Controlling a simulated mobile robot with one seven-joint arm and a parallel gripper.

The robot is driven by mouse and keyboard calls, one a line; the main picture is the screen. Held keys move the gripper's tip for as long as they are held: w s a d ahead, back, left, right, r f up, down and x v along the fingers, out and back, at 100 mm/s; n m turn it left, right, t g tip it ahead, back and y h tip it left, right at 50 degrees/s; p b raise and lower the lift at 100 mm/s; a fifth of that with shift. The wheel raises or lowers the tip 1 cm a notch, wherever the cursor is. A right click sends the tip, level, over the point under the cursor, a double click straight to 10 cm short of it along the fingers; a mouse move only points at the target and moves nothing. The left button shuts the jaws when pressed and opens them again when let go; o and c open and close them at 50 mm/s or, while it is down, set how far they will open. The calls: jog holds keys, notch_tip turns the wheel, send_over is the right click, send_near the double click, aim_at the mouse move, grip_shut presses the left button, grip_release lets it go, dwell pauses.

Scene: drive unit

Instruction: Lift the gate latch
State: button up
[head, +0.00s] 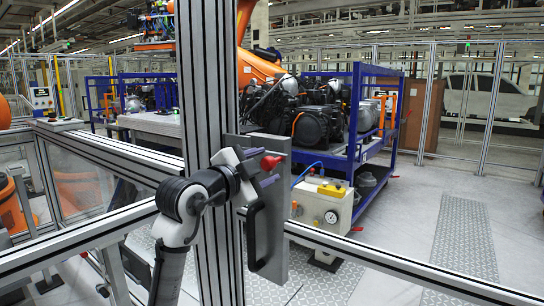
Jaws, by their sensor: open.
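The gate latch is a grey metal plate and box (264,146) on the aluminium gate post (209,90). A red knob (272,162) sticks out at its upper part. A black pull handle (256,236) is mounted below it. My arm comes up from the lower left, and its wrist bends towards the latch. My gripper (258,168) is open, close beside the red knob. Its fingers are small and partly hidden by the wrist, so I cannot tell whether they touch the knob.
Horizontal rails (410,268) and clear panels run to both sides of the post. Behind the fence stand a blue rack (385,110) with engines, a white box with a gauge (322,205) and an orange robot arm (256,67). Open grey floor lies to the right.

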jog(key=shift+p+x, duration=0.35)
jog(key=shift+x, duration=1.5)
grip_shut()
